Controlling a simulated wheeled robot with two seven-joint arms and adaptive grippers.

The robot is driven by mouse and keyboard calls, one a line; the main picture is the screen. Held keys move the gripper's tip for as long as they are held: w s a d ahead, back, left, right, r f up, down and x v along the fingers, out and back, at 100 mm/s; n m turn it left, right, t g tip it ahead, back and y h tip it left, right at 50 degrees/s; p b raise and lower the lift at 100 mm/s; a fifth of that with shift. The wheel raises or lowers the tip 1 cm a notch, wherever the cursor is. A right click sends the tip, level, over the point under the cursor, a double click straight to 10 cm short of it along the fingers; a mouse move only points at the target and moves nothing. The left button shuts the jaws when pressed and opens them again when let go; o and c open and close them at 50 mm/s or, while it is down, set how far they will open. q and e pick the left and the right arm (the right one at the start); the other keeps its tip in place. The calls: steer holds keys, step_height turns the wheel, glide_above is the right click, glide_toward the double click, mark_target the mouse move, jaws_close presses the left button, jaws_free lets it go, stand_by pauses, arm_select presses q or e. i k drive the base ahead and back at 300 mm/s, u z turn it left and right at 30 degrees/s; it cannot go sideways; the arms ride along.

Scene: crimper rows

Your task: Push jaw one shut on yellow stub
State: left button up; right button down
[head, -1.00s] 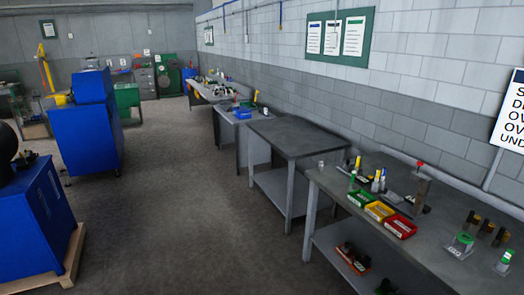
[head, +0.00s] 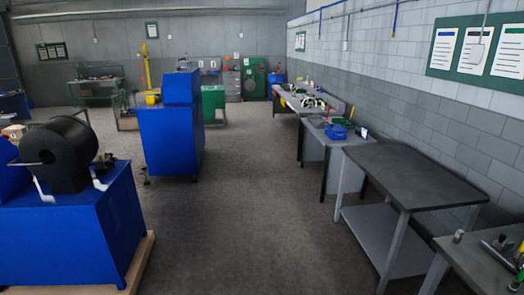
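I cannot make out jaw one or a yellow stub in the head view. The near grey bench (head: 468,262) is cut off at the bottom right corner, and only a small cylinder (head: 458,236) and part of a green and dark item (head: 500,250) show on it. Neither of my grippers is in view.
A bare dark-topped table (head: 430,175) stands at the right, with a bench carrying a blue bin (head: 337,132) beyond it. Blue machines stand at the left, one near (head: 80,235) and one farther (head: 170,135). The floor (head: 255,220) between is clear.

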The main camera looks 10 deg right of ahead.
mark_target(499, 244)
steer(key=z, duration=0.1)
steer(key=i, duration=1.65)
steer(key=z, duration=1.25)
steer(key=i, duration=1)
steer(key=z, duration=1.35)
steer(key=i, duration=0.25)
